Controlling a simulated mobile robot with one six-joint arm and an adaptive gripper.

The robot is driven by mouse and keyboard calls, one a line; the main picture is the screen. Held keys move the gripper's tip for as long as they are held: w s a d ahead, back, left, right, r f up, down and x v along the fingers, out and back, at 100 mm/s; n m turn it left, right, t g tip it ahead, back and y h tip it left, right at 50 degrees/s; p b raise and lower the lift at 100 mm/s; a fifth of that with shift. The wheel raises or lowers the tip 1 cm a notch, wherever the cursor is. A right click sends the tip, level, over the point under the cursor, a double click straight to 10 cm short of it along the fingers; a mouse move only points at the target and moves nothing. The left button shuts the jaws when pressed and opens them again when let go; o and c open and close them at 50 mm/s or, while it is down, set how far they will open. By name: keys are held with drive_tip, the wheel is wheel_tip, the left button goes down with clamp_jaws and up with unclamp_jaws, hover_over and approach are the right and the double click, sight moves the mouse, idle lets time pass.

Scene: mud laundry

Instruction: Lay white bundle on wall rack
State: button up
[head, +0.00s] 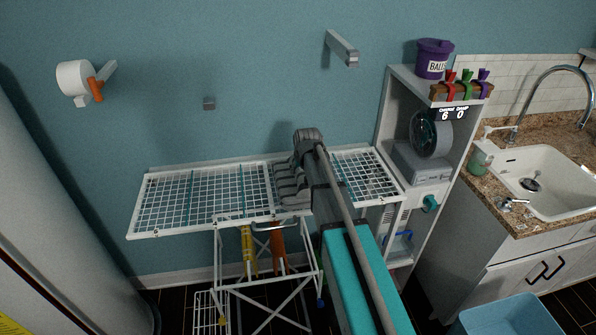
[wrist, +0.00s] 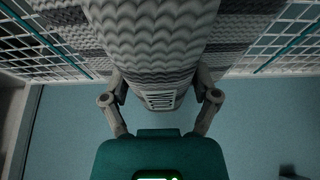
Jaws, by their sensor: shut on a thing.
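My gripper (wrist: 160,98) is shut on a thick, ribbed, pale grey bundle (wrist: 158,45), with one finger on each side of it. More grey ribbed cloth with darker bands spreads behind it to both sides. In the head view the grey bundle (head: 291,186) is at the middle of the white wire wall rack (head: 200,197), beside my arm. The rack's grid also shows on both sides in the wrist view (wrist: 285,42). My arm hides part of the bundle and rack in the head view. I cannot tell whether the bundle rests on the rack.
A white folding stand (head: 268,285) is below the rack. A shelf unit (head: 395,110) stands just right, with a purple tub (head: 434,58) on top and a fan (head: 431,135) inside. A wall bracket (head: 342,48) juts out above. The rack's left part is bare.

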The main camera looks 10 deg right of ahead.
drive_tip(key=shift+f, duration=0.1)
drive_tip(key=o, duration=1.2)
drive_tip(key=shift+c, duration=0.2)
drive_tip(key=p+v, duration=1.1)
drive_tip(key=v, duration=0.1)
drive_tip(key=shift+s, duration=0.1)
idle(0.4)
drive_tip(key=s+a+f+g, duration=0.1)
drive_tip(key=s+g, duration=0.3)
drive_tip(key=s, duration=1.9)
drive_tip(key=shift+s+a, duration=0.15)
drive_tip(key=shift+s, duration=0.05)
